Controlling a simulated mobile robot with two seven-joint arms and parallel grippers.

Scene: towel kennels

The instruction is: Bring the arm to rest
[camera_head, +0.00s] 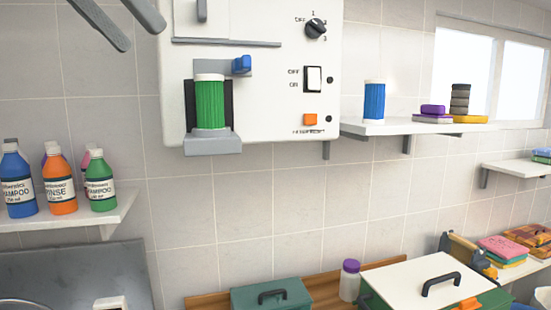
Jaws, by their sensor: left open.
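My left gripper (142,38) shows at the top left, in front of the tiled wall. Only its two grey fingers are in view, spread apart with nothing between them. The rest of the left arm is out of the picture. My right gripper is not in view.
The panel carries a green ribbed cylinder (210,103), a black knob (315,28) and a switch (313,79). A left shelf (110,215) holds several bottles. A right shelf (365,127) holds a blue cylinder (374,101). A white lid (410,278) lies below.

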